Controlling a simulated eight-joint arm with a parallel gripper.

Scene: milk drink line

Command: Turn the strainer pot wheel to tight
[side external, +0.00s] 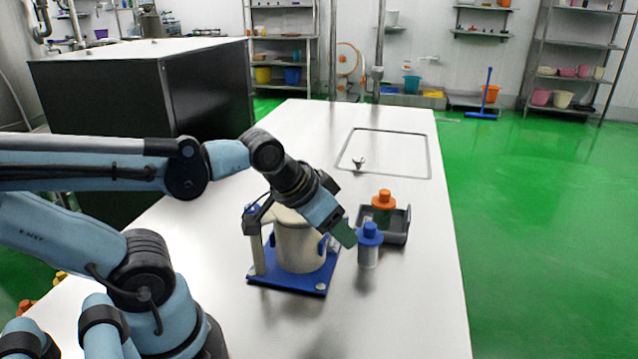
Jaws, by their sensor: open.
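The strainer pot (298,250) is a beige cylinder on a blue base plate (258,277), with an upright post at its left. My gripper (342,236) is over the pot's upper right side, with its dark green fingertip end pointing down and right. I see no object held in it. My gripper and wrist cover part of the pot's top and right side. I cannot make out the wheel clearly, nor whether the gripper touches it.
A blue-capped bottle (369,249) stands close to the right of my gripper. Behind it, a dark grey tray (399,228) holds an orange-capped item (384,199). A small metal part (358,164) lies near a grey rectangular outline (428,150). The white table's front right is clear.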

